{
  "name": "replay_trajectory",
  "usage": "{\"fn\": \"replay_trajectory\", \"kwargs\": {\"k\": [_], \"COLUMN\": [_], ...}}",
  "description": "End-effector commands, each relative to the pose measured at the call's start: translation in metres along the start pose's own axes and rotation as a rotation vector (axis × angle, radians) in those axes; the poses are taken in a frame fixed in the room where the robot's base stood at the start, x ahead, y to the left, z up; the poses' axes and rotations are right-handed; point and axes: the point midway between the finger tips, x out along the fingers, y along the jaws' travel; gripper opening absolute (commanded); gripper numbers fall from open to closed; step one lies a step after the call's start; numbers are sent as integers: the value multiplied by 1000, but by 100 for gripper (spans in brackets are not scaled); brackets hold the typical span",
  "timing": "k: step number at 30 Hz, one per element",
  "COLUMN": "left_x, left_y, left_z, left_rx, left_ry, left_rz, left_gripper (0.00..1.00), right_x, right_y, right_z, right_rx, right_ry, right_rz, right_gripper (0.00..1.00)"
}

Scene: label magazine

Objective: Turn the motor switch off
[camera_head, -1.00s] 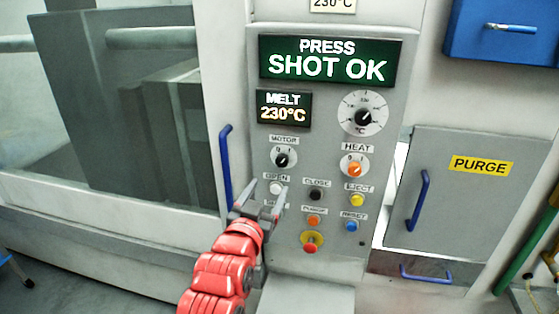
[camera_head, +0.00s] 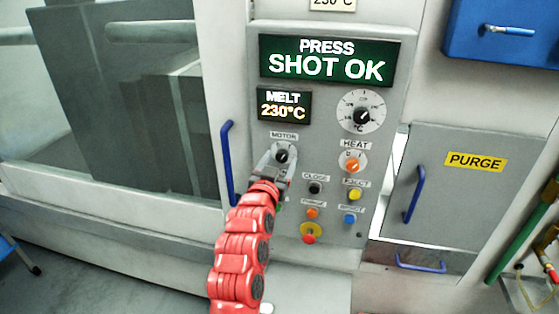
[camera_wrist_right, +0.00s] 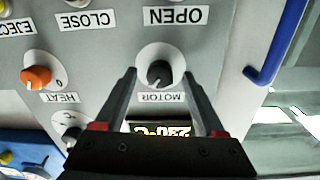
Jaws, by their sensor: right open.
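The motor switch (camera_head: 282,155) is a black knob on a white round plate, under the MOTOR label on the grey control panel. It also shows upside down in the right wrist view (camera_wrist_right: 160,73). My right gripper (camera_head: 283,163) is open, with its fingertips at the switch. In the wrist view its two fingers (camera_wrist_right: 159,78) stand on either side of the black knob, with a gap on each side. Whether they reach past the knob's face is hard to tell. Which mark the knob points to is not clear. My left gripper is not in view.
The orange HEAT knob (camera_head: 352,165) sits to the right of the motor switch. Buttons such as the black CLOSE one (camera_head: 315,188) and a red stop button (camera_head: 309,239) lie below. The MELT display (camera_head: 284,105) is above, and a blue handle (camera_head: 228,160) is at the left.

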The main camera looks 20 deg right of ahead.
Motion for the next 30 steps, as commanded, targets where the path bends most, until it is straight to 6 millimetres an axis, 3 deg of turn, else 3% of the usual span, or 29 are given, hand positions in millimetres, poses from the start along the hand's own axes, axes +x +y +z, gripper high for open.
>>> {"fn": "replay_trajectory", "kwargs": {"k": [3, 15, 30], "left_x": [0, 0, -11], "left_y": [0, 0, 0], "left_z": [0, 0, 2], "left_rx": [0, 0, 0], "left_ry": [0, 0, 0], "left_rz": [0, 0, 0], "left_gripper": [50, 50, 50], "right_x": [0, 0, -1], "right_y": [0, 0, 0], "right_z": [0, 0, -1], "right_rx": [0, 0, -98], "right_ry": [0, 1, 11], "right_rz": [0, 0, 0], "right_gripper": [70, 0, 0]}}
